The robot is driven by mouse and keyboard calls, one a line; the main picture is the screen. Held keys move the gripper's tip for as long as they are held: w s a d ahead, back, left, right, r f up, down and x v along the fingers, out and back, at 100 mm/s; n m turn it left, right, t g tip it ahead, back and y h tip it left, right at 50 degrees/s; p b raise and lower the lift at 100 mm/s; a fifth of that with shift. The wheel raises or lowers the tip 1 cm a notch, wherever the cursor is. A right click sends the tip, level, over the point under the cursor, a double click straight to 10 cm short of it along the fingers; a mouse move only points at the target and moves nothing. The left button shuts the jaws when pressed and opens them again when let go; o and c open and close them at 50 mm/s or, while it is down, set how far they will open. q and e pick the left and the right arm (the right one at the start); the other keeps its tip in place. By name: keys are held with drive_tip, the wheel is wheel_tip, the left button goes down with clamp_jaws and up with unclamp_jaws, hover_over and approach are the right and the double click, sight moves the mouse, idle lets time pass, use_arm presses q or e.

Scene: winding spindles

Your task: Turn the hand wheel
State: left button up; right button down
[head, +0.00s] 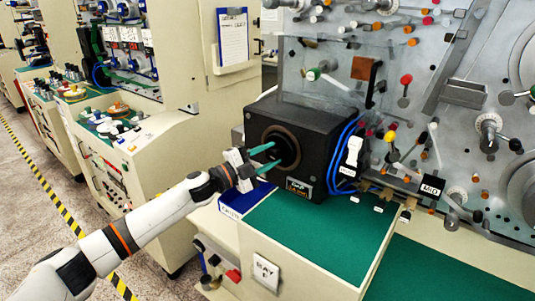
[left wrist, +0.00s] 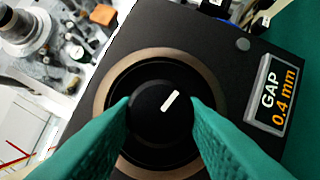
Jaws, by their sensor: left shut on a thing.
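The hand wheel (head: 286,148) is a round black knob on the front of a black box (head: 318,140), inside a brown ring. In the left wrist view, the hand wheel (left wrist: 158,117) has a white index mark tilted to the upper right. My left gripper (head: 273,154) reaches it from the left, and its two green fingers (left wrist: 160,104) are shut on the knob, one on each side. The fingers hide part of the ring. My right gripper is not in view.
Blue cables (head: 347,150) run down the box's right side. A green mat (head: 320,232) lies clear in front. A grey panel (head: 450,60) with spindles and coloured knobs stands behind and to the right.

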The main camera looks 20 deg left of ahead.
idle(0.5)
use_arm(q)
drive_tip(key=o, duration=1)
drive_tip(key=b+v, duration=0.4)
drive_tip(key=v, duration=0.8)
